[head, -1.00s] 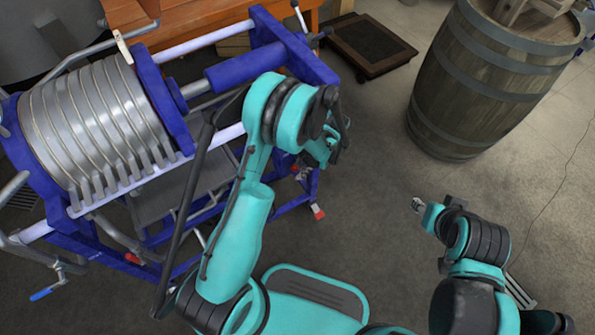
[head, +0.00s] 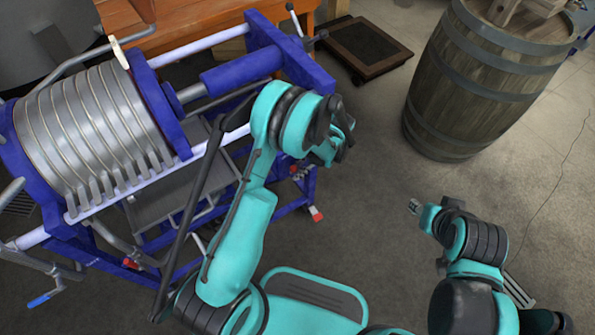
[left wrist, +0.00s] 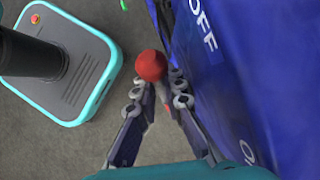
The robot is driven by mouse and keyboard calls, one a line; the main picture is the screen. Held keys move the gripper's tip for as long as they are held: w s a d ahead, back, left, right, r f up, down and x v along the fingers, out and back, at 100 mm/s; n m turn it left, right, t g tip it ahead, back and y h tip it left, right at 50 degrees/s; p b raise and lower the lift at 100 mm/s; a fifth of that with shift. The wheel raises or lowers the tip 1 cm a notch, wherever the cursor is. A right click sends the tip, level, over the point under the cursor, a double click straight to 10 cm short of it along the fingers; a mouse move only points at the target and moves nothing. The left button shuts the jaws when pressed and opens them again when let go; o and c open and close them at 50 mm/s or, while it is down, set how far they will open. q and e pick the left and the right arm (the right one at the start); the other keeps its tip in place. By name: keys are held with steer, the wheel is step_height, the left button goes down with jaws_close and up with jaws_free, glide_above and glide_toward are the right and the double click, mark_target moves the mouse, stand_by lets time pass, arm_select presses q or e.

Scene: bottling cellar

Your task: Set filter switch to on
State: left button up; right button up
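The plate filter (head: 95,125) has a blue frame (head: 285,55) and fills the left of the head view. In the left wrist view its blue panel (left wrist: 245,60) carries the word OFF and part of another label. The filter switch shows there as a red ball knob (left wrist: 151,66), at the tips of my left gripper (left wrist: 160,92). The two fingers are apart and the knob lies between or just past them; contact cannot be told. In the head view my left gripper (head: 338,148) is beside the frame's right end, and the knob is hidden. My right gripper (head: 414,206) is away over the floor.
A wooden barrel (head: 480,85) stands at the upper right. A low dark wheeled platform (head: 362,47) is behind the filter, next to a wooden table (head: 190,18). A thin cable (head: 555,185) lies on the floor at the right. The floor between filter and barrel is clear.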

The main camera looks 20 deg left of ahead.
arm_select(q)
steer(key=shift+o, duration=0.6)
steer(key=v, duration=0.7)
steer(key=shift+r, duration=0.2)
steer(key=shift+d, duration=0.15)
